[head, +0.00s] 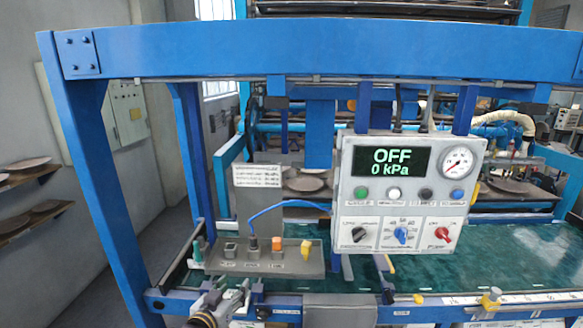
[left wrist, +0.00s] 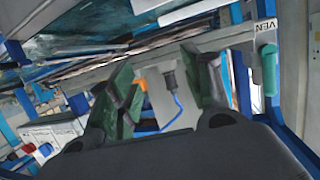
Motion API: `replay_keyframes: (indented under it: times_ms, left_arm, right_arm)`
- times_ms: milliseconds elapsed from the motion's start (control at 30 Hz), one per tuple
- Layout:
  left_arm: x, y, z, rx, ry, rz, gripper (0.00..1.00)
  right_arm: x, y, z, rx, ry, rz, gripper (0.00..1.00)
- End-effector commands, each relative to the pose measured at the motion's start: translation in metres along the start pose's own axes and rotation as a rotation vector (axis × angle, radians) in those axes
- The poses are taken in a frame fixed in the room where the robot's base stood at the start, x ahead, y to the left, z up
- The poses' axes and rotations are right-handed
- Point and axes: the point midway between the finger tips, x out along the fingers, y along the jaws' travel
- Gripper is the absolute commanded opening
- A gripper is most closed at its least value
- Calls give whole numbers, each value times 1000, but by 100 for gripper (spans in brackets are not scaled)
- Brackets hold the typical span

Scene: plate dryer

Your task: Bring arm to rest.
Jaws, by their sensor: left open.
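My left gripper (head: 228,294) is low in the head view, in front of the dryer's blue front rail and just below the grey switch box (head: 265,257). It is open, with nothing between its fingers. In the left wrist view the two dark green-tipped fingers (left wrist: 163,85) stand apart. Behind them the grey switch box shows (left wrist: 156,92), with an orange switch, a blue cable and a green knob (left wrist: 269,70) to the right. I cannot tell how far the fingertips are from the box. My right gripper is not in view.
The grey control panel (head: 347,215) reads OFF and 0 kPa, with buttons, three knobs and a gauge. The dryer's blue frame (head: 75,150) stands at left, with a beam across the top. A green surface (head: 480,257) lies behind the panel. Wall shelves (head: 30,186) hold plates at left.

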Motion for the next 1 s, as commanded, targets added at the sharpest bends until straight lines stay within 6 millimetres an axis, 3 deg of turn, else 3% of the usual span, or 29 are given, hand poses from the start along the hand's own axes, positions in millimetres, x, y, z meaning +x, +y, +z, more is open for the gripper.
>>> replay_keyframes:
  times_ms: [367,600,733,1000]
  left_arm:
    - [-59,1,95,-4,-376,-17,49]
    - [-111,1,146,-8,-612,-33,49]
    - [-138,2,166,-11,-719,-41,49]
    - [-174,2,187,-16,-852,-53,49]
  right_arm:
    - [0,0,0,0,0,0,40]
    - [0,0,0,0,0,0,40]
    - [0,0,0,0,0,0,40]
    - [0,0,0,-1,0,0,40]
